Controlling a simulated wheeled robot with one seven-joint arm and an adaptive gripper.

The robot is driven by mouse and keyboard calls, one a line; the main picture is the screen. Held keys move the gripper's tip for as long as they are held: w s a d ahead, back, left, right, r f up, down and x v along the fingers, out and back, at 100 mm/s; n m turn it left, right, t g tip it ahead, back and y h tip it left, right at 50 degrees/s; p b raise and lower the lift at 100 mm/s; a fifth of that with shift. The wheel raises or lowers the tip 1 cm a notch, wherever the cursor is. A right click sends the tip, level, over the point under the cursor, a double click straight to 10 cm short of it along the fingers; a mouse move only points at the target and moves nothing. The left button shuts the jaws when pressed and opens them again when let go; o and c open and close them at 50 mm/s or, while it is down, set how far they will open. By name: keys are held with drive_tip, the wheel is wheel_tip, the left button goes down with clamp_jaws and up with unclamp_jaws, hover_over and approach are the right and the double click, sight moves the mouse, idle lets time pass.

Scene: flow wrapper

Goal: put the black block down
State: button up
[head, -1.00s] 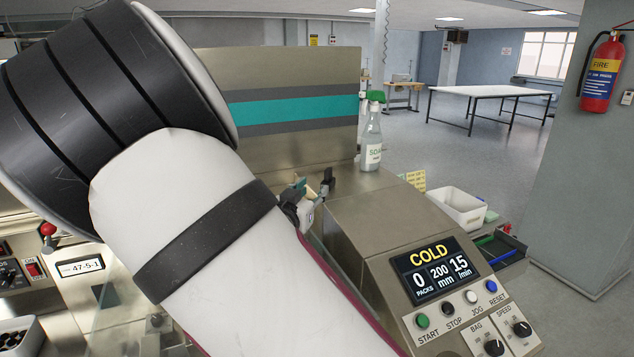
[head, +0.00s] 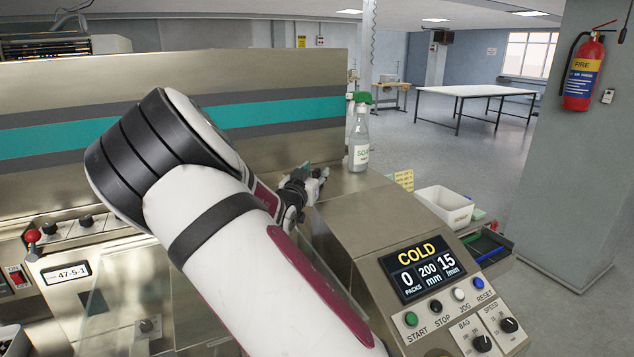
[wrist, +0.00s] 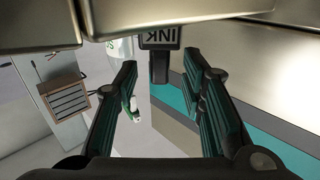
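In the wrist view, which is upside down, a black block with INK lettering (wrist: 160,38) and a narrow black grip shows beyond the fingertips. Its base is at the metal edge, so I cannot tell what it rests on. My gripper (wrist: 166,80) is open, its two teal-padded fingers apart with the grip showing between them and a gap on each side. In the head view, my gripper (head: 318,176) is over the machine, left of the soap bottle, and the block cannot be made out.
The soap spray bottle (head: 359,138) stands close right of my gripper. The control panel (head: 424,268) reading COLD is in front. A tall metal panel with a teal stripe (head: 60,140) is behind. A white bin (head: 444,206) is at the right.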

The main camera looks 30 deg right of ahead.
drive_tip(key=shift+x, duration=0.8)
drive_tip(key=shift+c, duration=0.6)
clamp_jaws()
drive_tip(key=shift+r, duration=0.1)
